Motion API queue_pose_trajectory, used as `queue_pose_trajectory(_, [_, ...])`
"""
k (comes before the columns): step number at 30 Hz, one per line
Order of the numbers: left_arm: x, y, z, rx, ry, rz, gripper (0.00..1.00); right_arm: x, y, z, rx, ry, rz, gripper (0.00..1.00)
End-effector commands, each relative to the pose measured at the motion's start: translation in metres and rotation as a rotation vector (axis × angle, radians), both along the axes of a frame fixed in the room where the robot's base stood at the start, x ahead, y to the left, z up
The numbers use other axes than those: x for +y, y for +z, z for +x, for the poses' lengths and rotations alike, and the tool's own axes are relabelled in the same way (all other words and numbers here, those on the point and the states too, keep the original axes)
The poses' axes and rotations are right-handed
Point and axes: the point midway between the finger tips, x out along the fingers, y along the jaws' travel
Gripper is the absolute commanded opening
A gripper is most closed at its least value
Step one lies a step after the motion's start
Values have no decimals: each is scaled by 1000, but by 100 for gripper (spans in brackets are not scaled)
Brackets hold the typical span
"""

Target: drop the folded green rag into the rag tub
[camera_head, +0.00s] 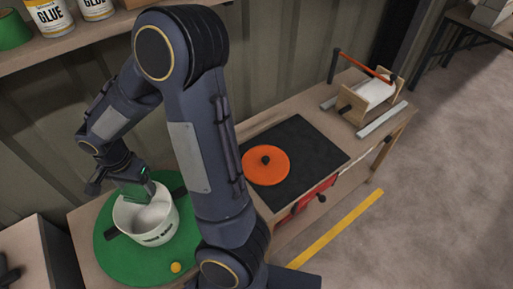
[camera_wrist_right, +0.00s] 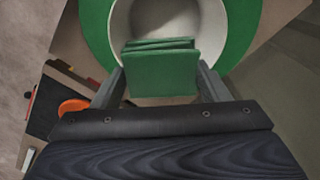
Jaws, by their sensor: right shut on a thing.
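The folded green rag (camera_wrist_right: 163,73) is between the fingers of my right gripper (camera_wrist_right: 162,82) in the right wrist view. In the head view the rag (camera_head: 139,190) is at the mouth of the white rag tub (camera_head: 157,222), near its back left rim. My right gripper (camera_head: 131,184) is shut on the rag above the tub. In the wrist view the tub's pale inside (camera_wrist_right: 150,20) shows behind the rag. The lettering on the tub's front is too small to read. My left gripper is not clearly in view.
The tub stands on a round green mat (camera_head: 108,248) with a small yellow knob (camera_head: 176,267). To the right are an orange disc (camera_head: 266,165) on a black panel (camera_head: 310,141) and a wooden roller stand (camera_head: 367,100). Glue cans (camera_head: 50,17) stand on a shelf above.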

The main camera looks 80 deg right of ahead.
Motion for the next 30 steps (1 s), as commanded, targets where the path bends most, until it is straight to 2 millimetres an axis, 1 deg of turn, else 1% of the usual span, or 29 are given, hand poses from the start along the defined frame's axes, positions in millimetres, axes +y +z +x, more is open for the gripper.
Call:
queue_pose_trajectory(5, [0, -14, 0, 0, 0, 0, 50, 0, -17, 0, 2, 0, 0, 47])
queue_pose_trajectory(12, [0, -37, 0, 1, 0, 0, 50, 0, -47, 0, 1, 0, 0, 47])
queue_pose_trajectory(15, [0, -42, 0, 1, 0, 0, 50, 0, -55, 0, 1, 0, 0, 47])
queue_pose_trajectory(18, [0, -45, 0, 0, 0, 0, 50, 0, -58, 0, 1, 0, 0, 47])
queue_pose_trajectory(25, [0, -43, 0, 0, 0, 0, 50, 0, -58, 0, 1, 0, 0, 47])
queue_pose_trajectory(26, [0, -43, 0, 0, 0, 0, 50, 0, -58, 0, 1, 0, 0, 69])
queue_pose_trajectory(30, [0, -43, 0, 0, 0, 0, 50, 0, -58, 0, 0, 0, 0, 88])
